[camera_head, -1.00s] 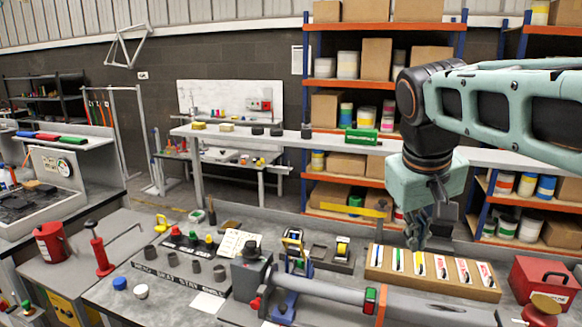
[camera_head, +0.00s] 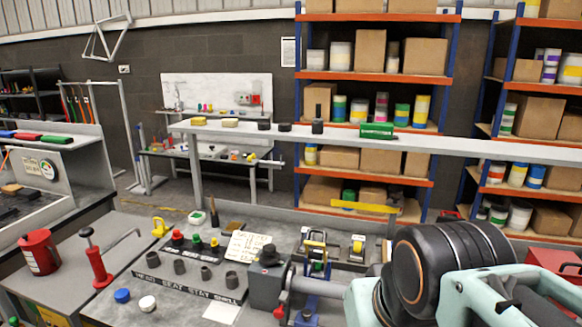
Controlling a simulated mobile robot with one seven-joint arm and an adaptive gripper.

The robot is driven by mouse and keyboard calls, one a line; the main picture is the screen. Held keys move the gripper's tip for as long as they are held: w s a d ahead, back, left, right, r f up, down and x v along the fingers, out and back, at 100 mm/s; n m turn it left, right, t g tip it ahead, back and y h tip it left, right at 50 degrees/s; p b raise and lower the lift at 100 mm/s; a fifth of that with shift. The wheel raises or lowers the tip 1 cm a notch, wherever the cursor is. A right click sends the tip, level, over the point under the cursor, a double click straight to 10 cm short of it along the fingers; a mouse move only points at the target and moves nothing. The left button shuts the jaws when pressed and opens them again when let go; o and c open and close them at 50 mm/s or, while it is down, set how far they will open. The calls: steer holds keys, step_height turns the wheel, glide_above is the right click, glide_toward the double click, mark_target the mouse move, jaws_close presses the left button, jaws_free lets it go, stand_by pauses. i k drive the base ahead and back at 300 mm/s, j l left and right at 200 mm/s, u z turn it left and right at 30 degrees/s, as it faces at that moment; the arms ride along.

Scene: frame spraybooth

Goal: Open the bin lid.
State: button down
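A red can (camera_head: 40,252) with a pale label stands on the grey bench at the left; it looks like the bin. Its top is seen from the side, and I cannot tell how its lid sits. My arm fills the lower right of the view, far from the can. My gripper is out of view, so its state does not show.
A red hand pump (camera_head: 97,260) stands just right of the can. Blue (camera_head: 122,295) and white (camera_head: 147,303) caps and a row of dark cups lie on the middle bench. A red box (camera_head: 555,262) is partly hidden behind my arm.

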mark_target(563, 258)
steer(key=z, duration=1.75)
steer(key=u, duration=0.3)
steer(key=i+l+u, duration=0.1)
steer(key=l+u, duration=0.75)
steer(key=l, duration=0.2)
steer(key=i+l+u, duration=0.15)
steer(key=l, duration=0.95)
steer(key=l+u, duration=0.15)
steer(key=l, duration=0.65)
steer(key=k, duration=0.05)
